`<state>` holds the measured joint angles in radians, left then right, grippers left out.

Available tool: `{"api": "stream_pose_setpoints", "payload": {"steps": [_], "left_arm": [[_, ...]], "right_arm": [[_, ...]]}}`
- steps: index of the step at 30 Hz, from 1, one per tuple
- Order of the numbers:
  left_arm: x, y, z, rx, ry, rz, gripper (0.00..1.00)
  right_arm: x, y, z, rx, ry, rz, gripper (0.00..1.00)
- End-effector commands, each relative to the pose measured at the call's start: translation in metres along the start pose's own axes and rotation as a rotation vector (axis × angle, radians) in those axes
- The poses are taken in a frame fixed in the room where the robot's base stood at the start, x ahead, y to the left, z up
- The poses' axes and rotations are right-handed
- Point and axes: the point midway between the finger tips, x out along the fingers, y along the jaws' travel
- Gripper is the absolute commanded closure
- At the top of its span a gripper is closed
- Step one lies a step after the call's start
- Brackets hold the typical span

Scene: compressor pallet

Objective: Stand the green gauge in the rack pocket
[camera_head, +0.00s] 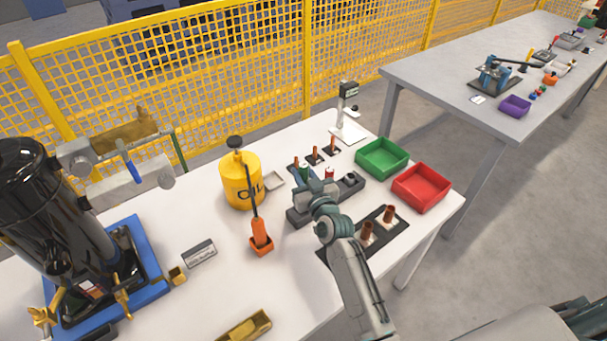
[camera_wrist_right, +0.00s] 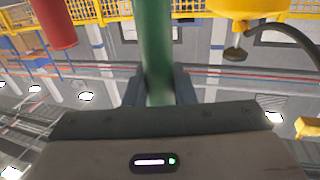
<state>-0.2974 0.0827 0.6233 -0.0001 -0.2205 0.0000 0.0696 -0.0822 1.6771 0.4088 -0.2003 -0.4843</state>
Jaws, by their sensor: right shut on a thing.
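The green gauge (camera_wrist_right: 157,45) is a green cylinder held between the two fingers of my right gripper (camera_wrist_right: 158,88) in the wrist view. In the head view my right gripper (camera_head: 304,177) is over the dark grey rack (camera_head: 351,188) and hides much of it, including the pocket below. I cannot tell whether the gauge touches the rack. A red cylinder (camera_wrist_right: 53,22) shows beside the green one in the wrist view, and a small red top (camera_head: 329,173) stands at the rack in the head view. My left gripper is not in view.
A yellow oil can (camera_head: 240,182) and an orange-handled tool in a holder (camera_head: 261,240) stand left of the rack. Green (camera_head: 383,157) and red (camera_head: 421,188) bins are to the right. A black mat with brown cylinders (camera_head: 389,214) lies in front. A scale-like stand (camera_head: 348,110) is behind.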

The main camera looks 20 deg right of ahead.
Motion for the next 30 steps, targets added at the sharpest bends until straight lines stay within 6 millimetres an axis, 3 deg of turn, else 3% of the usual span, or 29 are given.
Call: {"api": "stream_pose_setpoints", "payload": {"steps": [8, 18, 30], "left_arm": [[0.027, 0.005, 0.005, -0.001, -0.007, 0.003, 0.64], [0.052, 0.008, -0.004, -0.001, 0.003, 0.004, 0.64], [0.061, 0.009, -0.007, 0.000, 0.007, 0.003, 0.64]], "right_arm": [[0.000, 0.000, 0.026, 0.000, 0.002, 0.000, 0.99], [0.000, 0.000, 0.053, 0.001, 0.002, 0.000, 0.99], [0.000, 0.000, 0.063, 0.001, 0.002, 0.000, 0.99]]}}
